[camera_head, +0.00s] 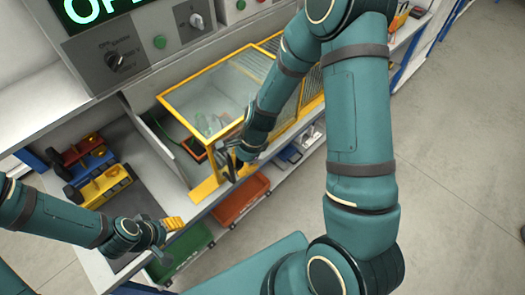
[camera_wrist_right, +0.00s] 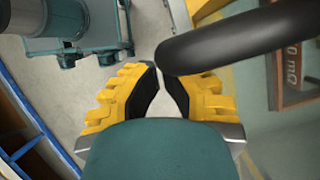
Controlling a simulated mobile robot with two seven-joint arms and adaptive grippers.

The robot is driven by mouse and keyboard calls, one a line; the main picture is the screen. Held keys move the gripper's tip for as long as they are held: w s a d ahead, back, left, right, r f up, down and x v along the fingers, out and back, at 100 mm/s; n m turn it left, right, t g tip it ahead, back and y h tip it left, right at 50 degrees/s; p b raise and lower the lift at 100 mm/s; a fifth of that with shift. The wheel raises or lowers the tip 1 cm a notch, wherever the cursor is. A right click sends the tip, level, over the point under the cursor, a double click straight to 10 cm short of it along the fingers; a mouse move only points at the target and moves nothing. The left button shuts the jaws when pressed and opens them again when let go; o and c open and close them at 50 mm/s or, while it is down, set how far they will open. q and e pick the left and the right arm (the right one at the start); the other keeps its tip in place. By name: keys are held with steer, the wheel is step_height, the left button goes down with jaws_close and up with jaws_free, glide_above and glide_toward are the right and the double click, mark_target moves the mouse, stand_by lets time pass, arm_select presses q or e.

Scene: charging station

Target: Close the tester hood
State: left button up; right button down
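The tester hood (camera_head: 203,92) is a clear panel in a yellow frame, standing over a bench section in the middle of the head view. How far it is open is hard to tell. My right gripper (camera_head: 232,165) is at its front lower corner, partly hidden by my arm. In the right wrist view its yellow fingers (camera_wrist_right: 159,85) lean together, tips almost meeting, with nothing seen between them. A dark rounded bar (camera_wrist_right: 240,40) crosses just beyond the right finger; contact is unclear. My left gripper (camera_head: 174,223) is low at left, yellow fingertips showing, their gap not visible.
An orange-framed device (camera_head: 193,150) lies under the hood; a similar frame marked with ohms (camera_wrist_right: 290,60) shows in the wrist view. A control panel (camera_head: 135,50) stands behind. Yellow, red and blue parts (camera_head: 100,180) lie left. Green (camera_head: 185,252) and red (camera_head: 240,200) bins sit below.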

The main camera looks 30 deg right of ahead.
steer(key=s+a, duration=0.2)
steer(key=a, duration=0.7)
steer(key=shift+s+a, duration=0.35)
steer(key=shift+d, duration=0.1)
arm_select(q)
steer(key=r, duration=0.1)
steer(key=r+p, duration=0.1)
steer(key=d+p, duration=0.1)
steer(key=shift+s+r, duration=0.3)
steer(key=shift+r, duration=0.1)
arm_select(e)
steer(key=d+r, duration=0.7)
steer(key=r, duration=0.2)
steer(key=shift+w+d+r, duration=0.15)
steer(key=shift+w+d, duration=0.1)
steer(key=shift+w, duration=0.1)
arm_select(q)
steer(key=shift+d, duration=0.1)
